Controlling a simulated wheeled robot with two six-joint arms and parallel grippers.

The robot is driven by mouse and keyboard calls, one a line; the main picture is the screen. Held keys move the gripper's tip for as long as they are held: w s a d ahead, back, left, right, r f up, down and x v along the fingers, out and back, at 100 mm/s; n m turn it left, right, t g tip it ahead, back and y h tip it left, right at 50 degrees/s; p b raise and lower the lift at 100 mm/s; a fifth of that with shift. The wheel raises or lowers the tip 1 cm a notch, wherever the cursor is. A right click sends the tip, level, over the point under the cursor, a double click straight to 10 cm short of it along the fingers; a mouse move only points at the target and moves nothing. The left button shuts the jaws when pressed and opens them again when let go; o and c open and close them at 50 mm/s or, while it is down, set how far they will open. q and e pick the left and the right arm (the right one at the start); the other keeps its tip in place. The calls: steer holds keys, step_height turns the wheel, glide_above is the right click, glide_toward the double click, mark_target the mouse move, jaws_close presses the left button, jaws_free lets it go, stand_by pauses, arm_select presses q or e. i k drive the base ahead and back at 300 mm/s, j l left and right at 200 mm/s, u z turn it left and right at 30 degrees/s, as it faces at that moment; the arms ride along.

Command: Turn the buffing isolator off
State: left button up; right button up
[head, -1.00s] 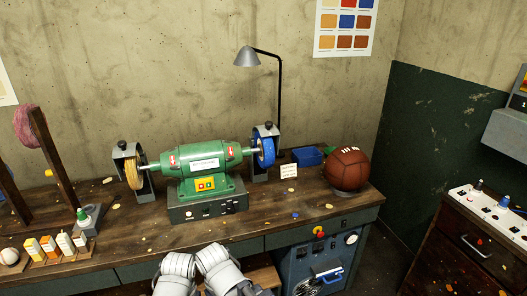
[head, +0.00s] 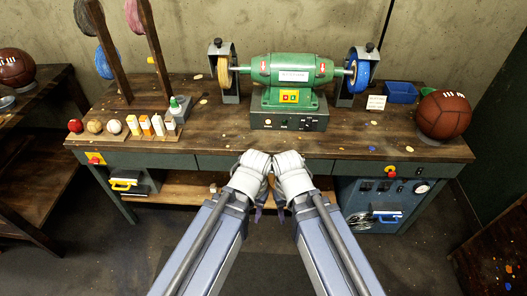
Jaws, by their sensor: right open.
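The green buffing machine (head: 292,69) stands on the bench, with a yellow wheel (head: 223,75) at left and a blue wheel (head: 362,70) at right. Two red-and-yellow rotary switches show on the bench front: a left one (head: 95,159) and a right one (head: 390,172). I cannot read labels on either, nor tell which is the buffing isolator or how their knobs are set. My left gripper (head: 258,213) and right gripper (head: 281,212) hang side by side before the bench's middle, apart from both switches. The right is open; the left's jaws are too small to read.
The bench top (head: 225,142) has bottles and small balls at left and a brown leather ball (head: 443,115) at right. A blue-grey cabinet (head: 355,195) sits below right. A wooden shelf (head: 180,188) lies under the bench. Another dark bench (head: 40,195) stands at far left.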

mark_target(94, 160)
steer(key=u, duration=1.55)
